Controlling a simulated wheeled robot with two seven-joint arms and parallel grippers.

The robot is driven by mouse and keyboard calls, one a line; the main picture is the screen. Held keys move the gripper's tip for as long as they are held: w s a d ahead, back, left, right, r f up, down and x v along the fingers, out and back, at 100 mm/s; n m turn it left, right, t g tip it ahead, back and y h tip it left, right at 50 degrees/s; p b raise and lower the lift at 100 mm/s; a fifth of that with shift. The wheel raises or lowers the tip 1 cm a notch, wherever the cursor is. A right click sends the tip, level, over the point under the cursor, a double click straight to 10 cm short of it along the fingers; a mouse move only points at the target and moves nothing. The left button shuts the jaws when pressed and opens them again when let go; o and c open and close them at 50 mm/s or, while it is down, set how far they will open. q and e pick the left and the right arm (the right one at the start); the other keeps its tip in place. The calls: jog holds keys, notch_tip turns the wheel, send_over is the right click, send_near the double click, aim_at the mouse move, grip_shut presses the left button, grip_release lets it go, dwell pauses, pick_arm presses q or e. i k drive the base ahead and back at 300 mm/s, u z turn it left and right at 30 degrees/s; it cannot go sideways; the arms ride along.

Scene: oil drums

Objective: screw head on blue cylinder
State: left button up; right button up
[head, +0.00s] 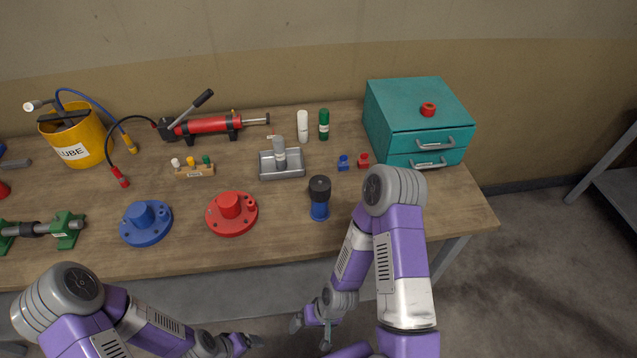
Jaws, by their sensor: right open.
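A small blue cylinder (319,211) stands upright near the front edge of the table, right of centre. A dark, wider head (320,188) sits on top of it; I cannot tell how tightly it is seated. My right gripper (311,333) is open and empty, in front of the table's front edge and below the blue cylinder in the picture. My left gripper (247,343) is at the bottom of the picture, left of the right one and away from the table things. Its fingers are too small to read.
A blue flange (145,224) and a red flange (232,214) lie left of the cylinder. A grey tray (282,171) holds a grey cylinder. Small blue and red pieces stand before a teal drawer box (410,105). Bare wood surrounds the cylinder.

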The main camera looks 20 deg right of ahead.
aim_at(320, 212)
jog(key=u, duration=0.35)
jog(key=k, duration=0.9)
jog(key=u, duration=0.65)
jog(key=k, duration=0.4)
jog(key=z, duration=0.75)
jog(key=i, duration=0.85)
jog(key=z, duration=0.7)
